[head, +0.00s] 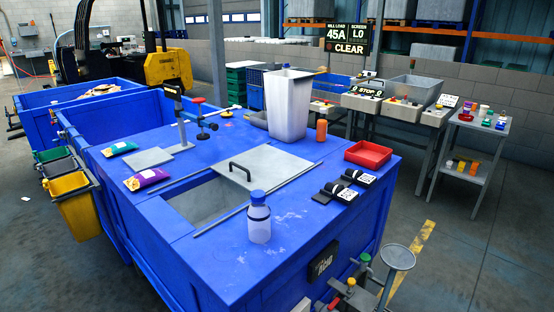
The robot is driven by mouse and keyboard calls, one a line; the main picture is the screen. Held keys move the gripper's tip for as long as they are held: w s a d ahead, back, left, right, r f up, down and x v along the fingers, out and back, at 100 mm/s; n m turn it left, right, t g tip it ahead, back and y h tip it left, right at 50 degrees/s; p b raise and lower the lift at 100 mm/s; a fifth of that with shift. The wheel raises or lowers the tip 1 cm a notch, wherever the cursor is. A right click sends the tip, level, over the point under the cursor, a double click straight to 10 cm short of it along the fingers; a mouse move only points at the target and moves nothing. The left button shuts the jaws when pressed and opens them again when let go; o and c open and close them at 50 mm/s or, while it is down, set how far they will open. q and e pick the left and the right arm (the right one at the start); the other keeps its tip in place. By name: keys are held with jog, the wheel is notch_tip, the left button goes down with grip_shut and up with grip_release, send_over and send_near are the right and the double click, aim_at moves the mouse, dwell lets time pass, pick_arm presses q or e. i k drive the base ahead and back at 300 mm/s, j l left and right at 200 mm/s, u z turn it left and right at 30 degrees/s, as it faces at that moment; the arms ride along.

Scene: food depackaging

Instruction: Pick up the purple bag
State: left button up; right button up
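The purple bag (147,179) lies flat on the left side of the blue bench top, near its left edge. It is purple with a yellow-green label area. It lies left of the rectangular opening and in front of a grey plate. Neither of my grippers shows in the head view, so nothing is seen touching the purple bag.
The blue bench (285,245) has an opening (200,200) partly covered by a grey lid with a handle (262,163). A clear bottle (259,222), a grey bin (288,105), a red tray (368,154) and a small stand (181,125) stand on it.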

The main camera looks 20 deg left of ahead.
aim_at(133, 182)
jog(key=u, duration=1.05)
jog(key=j+z, duration=0.1)
jog(key=z, duration=0.4)
jog(key=i, duration=0.05)
